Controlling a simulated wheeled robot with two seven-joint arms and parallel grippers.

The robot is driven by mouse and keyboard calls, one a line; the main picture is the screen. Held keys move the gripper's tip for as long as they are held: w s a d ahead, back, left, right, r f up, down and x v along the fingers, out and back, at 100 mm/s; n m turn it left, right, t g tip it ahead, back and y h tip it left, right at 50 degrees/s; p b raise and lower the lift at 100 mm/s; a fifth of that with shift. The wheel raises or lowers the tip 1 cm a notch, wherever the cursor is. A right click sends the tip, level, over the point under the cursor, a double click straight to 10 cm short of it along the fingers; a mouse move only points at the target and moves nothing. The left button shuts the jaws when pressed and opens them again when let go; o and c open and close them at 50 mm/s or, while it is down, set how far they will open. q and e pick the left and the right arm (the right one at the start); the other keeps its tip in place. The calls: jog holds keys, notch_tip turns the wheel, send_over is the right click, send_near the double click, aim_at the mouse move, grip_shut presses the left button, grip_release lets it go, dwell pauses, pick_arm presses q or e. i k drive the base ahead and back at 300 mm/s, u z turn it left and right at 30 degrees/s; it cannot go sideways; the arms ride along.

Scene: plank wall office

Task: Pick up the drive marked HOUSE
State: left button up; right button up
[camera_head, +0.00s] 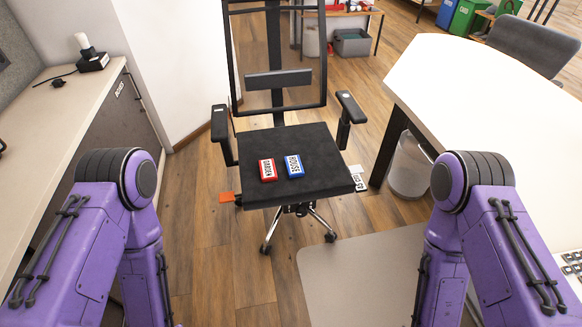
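Two small drives lie flat on the black seat (308,148) of an office chair. The blue drive (293,166) is on the right and its white label reads HOUSE. The red drive (267,170) lies just left of it, apart by a narrow gap, with a white label that I cannot read for certain. My two purple arms come in at the lower left and lower right. Both forearms bend down out of the picture, so neither gripper shows. Nothing touches the drives.
The chair has armrests (219,122) on both sides and a tall back. A cabinet counter (60,115) stands at the left, a white table (480,100) at the right with a waste bin (408,168) below. Wood floor (210,245) and a pale mat (355,280) lie in front.

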aim_at(295, 169)
jog(key=z, duration=0.5)
jog(key=k, duration=0.65)
jog(key=u, duration=0.05)
jog(key=i, duration=0.5)
jog(key=u, duration=0.85)
jog(key=i, duration=0.8)
jog(key=z, duration=0.55)
jog(key=i, duration=0.55)
jog(key=z, duration=0.6)
